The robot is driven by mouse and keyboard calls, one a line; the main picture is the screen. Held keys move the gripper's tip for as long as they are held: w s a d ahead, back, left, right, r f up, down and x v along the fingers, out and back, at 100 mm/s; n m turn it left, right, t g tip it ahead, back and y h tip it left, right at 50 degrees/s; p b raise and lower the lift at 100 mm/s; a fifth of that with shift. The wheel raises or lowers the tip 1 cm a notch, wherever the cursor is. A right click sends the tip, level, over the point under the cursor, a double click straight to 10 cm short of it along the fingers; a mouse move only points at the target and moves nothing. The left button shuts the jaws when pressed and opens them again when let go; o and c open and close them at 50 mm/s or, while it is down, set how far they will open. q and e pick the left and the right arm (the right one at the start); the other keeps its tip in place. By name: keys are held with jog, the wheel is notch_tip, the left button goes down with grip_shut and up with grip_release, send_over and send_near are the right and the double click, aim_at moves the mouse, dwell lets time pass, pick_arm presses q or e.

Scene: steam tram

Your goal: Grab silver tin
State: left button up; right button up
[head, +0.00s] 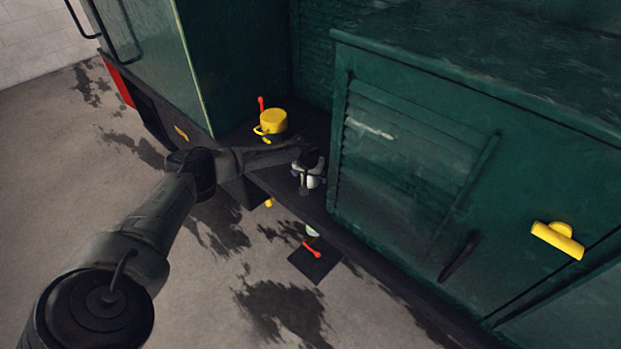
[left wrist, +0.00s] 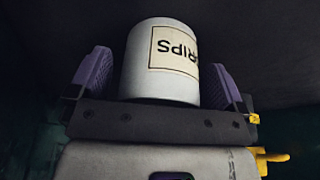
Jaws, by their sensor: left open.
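The silver tin (left wrist: 162,75) is a pale cylinder with a cream label whose lettering reads upside down, "RIPS" in part. In the left wrist view it stands between the two purple fingers of my left gripper (left wrist: 160,82). The fingers are open, one on each side of the tin, with a small gap visible at the left finger. In the head view my left gripper (head: 309,170) is over the dark ledge (head: 262,182) beside the green cabinet; I cannot make out the tin clearly there. My right gripper is not in view.
A yellow can (head: 272,121) stands on the ledge left of the gripper. The green cabinet (head: 400,170) rises close on the right, with a yellow handle-like part (head: 558,240) on it. A black step plate (head: 315,264) is below. The floor at left is open.

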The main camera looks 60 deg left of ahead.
pick_arm(q)
jog(key=shift+f, duration=0.1)
jog(key=c, duration=1)
jog(key=shift+c, duration=0.2)
